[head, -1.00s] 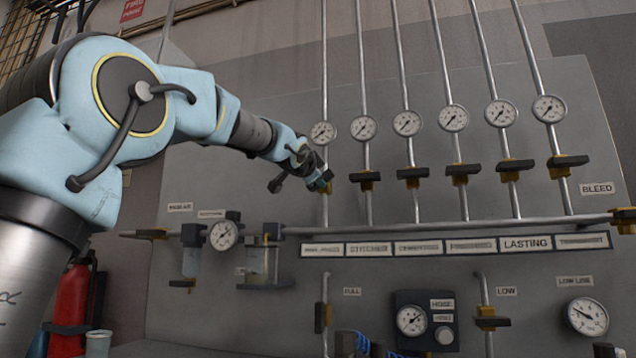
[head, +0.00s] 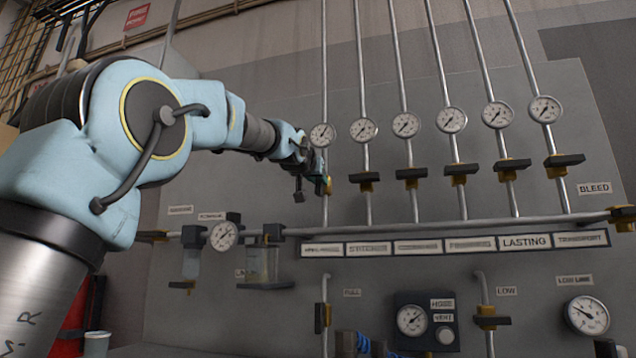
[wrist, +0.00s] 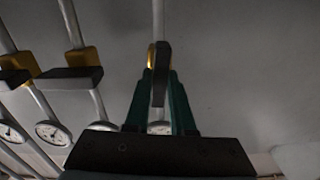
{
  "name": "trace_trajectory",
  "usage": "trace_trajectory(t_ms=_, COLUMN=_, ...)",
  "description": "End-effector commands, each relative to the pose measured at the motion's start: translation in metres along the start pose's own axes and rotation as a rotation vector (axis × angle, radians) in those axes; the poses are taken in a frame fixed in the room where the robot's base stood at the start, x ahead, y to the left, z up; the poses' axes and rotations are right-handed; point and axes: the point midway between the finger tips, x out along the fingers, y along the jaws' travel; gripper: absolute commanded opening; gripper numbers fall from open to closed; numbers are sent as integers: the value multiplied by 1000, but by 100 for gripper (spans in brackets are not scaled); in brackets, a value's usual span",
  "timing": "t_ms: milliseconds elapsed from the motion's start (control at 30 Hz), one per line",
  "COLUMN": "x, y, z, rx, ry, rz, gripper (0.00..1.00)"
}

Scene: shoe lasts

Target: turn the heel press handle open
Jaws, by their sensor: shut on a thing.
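The heel press valve is the leftmost in the upper row, over the first label, whose text is too blurred to read. Its dark handle (wrist: 161,72) sits between my two green fingers in the wrist view, in line with its pipe (wrist: 158,18). A bit of the yellow valve body (wrist: 151,55) shows beside the handle. My gripper (wrist: 160,80) is shut on the handle. In the head view my gripper (head: 325,184) is at this valve and mostly hides the handle.
Several other valve handles, such as the neighbouring one (head: 364,178), lie across their pipes to the right. A gauge (head: 322,135) sits just above my gripper. A horizontal pipe (head: 420,226) and a label strip (head: 455,244) run below.

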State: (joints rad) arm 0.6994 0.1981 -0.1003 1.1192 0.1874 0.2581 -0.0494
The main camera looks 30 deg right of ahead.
Motion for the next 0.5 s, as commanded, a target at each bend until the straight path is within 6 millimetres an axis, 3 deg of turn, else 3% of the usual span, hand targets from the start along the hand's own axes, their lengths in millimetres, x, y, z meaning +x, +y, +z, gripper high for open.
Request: trace_trajectory(t_ms=500, x=0, y=0, z=-1, rx=-128, ry=1, rz=1, gripper=0)
